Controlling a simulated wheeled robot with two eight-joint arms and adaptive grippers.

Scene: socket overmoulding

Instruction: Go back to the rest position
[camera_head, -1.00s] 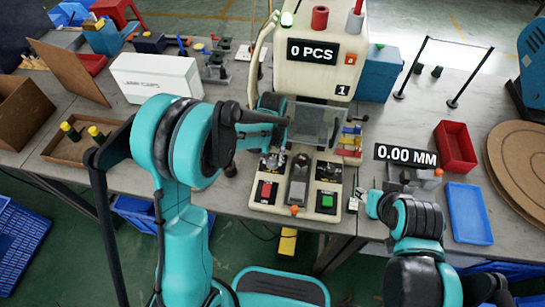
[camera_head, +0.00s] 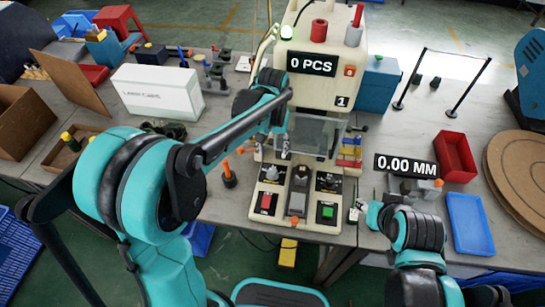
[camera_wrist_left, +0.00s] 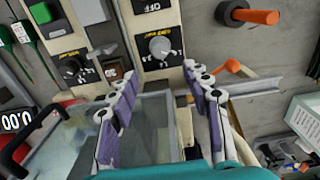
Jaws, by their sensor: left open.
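My left gripper (camera_head: 279,148) hangs in front of the cream machine (camera_head: 318,103), beside its clear guard (camera_head: 312,137) and above the control panel. In the left wrist view, the same gripper (camera_wrist_left: 160,84) has its two purple-padded fingers spread apart with nothing between them.
An orange-handled tool (camera_head: 229,176) stands left of the panel. A white box (camera_head: 158,92) is at the back left. A red tray (camera_head: 455,153) and a blue tray (camera_head: 469,223) lie on the right. The grey table between the white box and panel has some free room.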

